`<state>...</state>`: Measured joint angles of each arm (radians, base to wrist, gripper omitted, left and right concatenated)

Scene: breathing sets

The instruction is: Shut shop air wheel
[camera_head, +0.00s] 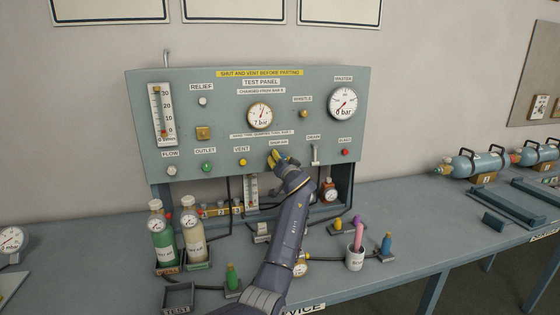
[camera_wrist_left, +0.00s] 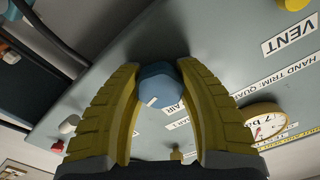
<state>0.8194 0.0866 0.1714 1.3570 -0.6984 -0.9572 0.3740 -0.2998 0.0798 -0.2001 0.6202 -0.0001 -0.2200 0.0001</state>
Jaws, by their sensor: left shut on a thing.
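The shop air wheel is a blue knob (camera_wrist_left: 160,88) on the grey-green test panel (camera_head: 225,135). In the left wrist view it sits between the yellow ridged fingers of my left gripper (camera_wrist_left: 160,95), which are shut on it from both sides. A small white mark shows on its face. In the head view my left gripper (camera_head: 279,157) is at the panel's lower middle, under the shop air label, and mostly hides the wheel. My right gripper is in neither view.
The yellow vent knob (camera_head: 243,162) is just left of my gripper; the drain lever (camera_head: 315,155) is to its right. The gauge above (camera_head: 260,115) reads about 7 bar. Green (camera_head: 163,238) and cream (camera_head: 194,232) bottles and a pen cup (camera_head: 355,259) stand on the bench.

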